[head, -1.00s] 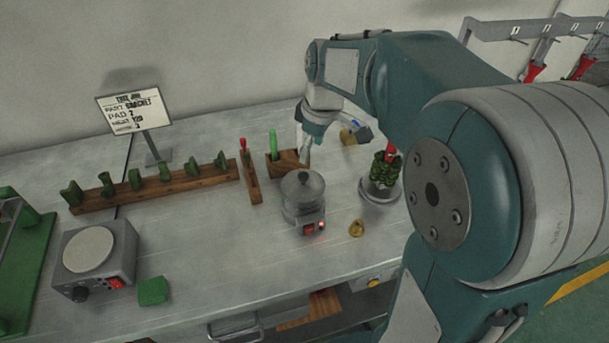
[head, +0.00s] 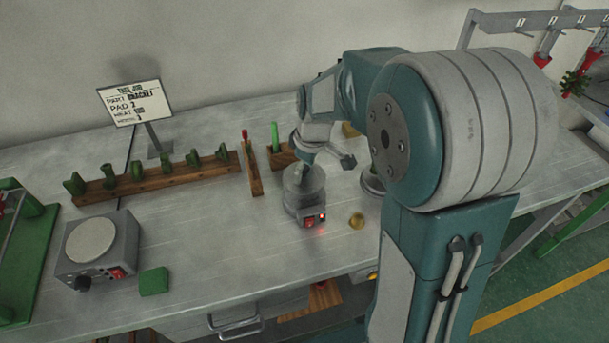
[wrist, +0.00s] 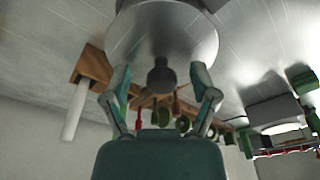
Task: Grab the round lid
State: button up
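The round lid (wrist: 200,38) is a grey disc with a dark knob (wrist: 162,76), seen close up in the wrist view. In the head view the lid (head: 296,181) sits on a small grey pot (head: 305,200) near the middle of the bench. My gripper (head: 308,164) is right over the lid and hides its knob there. In the wrist view my gripper (wrist: 160,82) is open, with one finger on each side of the knob. Gaps show between the knob and both fingers.
A wooden rack with green pieces (head: 155,177) and a narrow wooden holder (head: 254,175) stand left of the pot. A brass piece (head: 357,220) lies to its right. A round-topped heater (head: 92,243) and green block (head: 154,281) are at left. Bare bench lies between.

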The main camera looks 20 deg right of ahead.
jog(key=shift+a, duration=0.1)
grip_shut()
